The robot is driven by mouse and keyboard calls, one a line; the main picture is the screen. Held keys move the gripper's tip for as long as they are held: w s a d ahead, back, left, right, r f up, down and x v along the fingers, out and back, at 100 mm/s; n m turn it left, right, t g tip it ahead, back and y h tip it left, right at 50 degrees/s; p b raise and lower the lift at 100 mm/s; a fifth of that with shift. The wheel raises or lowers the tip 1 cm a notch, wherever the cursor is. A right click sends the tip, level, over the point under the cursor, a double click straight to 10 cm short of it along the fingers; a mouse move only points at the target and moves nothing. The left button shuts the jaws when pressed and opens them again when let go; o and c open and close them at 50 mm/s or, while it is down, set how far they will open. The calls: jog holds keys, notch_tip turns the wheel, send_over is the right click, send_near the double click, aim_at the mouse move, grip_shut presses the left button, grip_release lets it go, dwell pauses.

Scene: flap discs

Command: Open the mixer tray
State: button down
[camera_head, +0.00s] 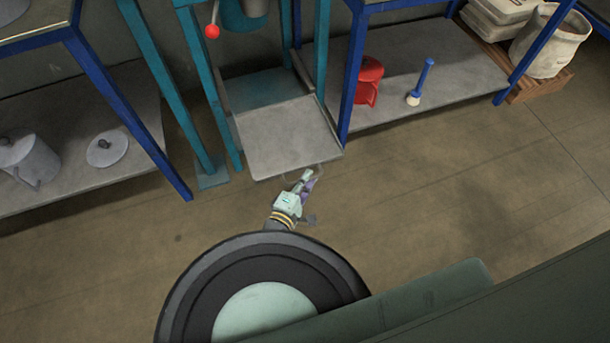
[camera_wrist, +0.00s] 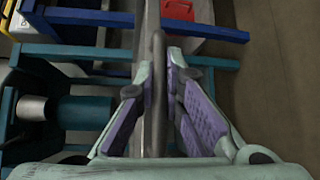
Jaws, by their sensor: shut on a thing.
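The mixer tray (camera_head: 285,138) is a flat grey slab in the teal mixer frame (camera_head: 207,85). It juts out of the frame toward me, with a teal surface showing behind it. A thin handle (camera_head: 290,172) runs along its front edge. My gripper (camera_head: 305,179) is at that front edge. In the wrist view my gripper (camera_wrist: 158,88) has its two purple-padded fingers on either side of the grey handle bar (camera_wrist: 158,62), shut on it. The fingers partly hide the bar.
Blue-framed shelves flank the mixer. The left holds a grey can (camera_head: 30,160) and a lid (camera_head: 107,148). The right holds a red container (camera_head: 369,80) and a blue-handled brush (camera_head: 421,82). Sacks (camera_head: 550,40) sit on a wooden pallet at far right. The floor in front is clear.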

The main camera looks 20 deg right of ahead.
jog(key=shift+s, duration=0.55)
jog(key=c, duration=1.7)
grip_release()
jog(key=shift+s, duration=0.1)
jog(key=v, duration=1.2)
